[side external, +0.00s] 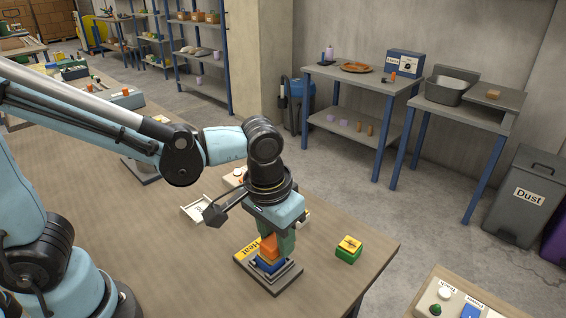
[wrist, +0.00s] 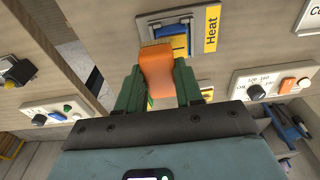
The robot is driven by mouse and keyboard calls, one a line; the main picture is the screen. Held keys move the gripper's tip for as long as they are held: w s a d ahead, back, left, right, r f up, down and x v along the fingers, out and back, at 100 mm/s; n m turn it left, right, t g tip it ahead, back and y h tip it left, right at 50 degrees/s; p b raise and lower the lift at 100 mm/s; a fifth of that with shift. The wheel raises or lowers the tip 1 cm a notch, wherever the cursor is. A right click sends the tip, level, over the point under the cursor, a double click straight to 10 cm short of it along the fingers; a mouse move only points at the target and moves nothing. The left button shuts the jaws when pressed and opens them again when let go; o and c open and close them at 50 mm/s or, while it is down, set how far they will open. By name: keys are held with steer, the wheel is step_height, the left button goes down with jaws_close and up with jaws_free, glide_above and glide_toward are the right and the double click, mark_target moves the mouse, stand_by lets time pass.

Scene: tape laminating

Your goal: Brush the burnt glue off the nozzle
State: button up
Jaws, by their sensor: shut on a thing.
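My gripper (side external: 272,243) points down over the grey stepped base (side external: 271,281) with the yellow "Heat" label (side external: 249,251). Its green fingers are shut on an orange block (side external: 268,248), which sits just above or against a blue part (side external: 269,265) on that base. In the wrist view the orange block (wrist: 157,72) is between the two green fingers (wrist: 158,88), with the blue part (wrist: 172,38) beyond it beside the "Heat" label (wrist: 211,28). I cannot tell whether orange and blue are one piece.
A green block with a yellow top (side external: 348,249) stands near the table's right edge. A white open tray (side external: 197,209) lies behind my gripper. Control boxes with knobs show in the wrist view, at left (wrist: 57,112) and right (wrist: 276,84). Bare wood (side external: 318,262) lies between base and green block.

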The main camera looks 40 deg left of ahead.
steer(key=shift+r, duration=3)
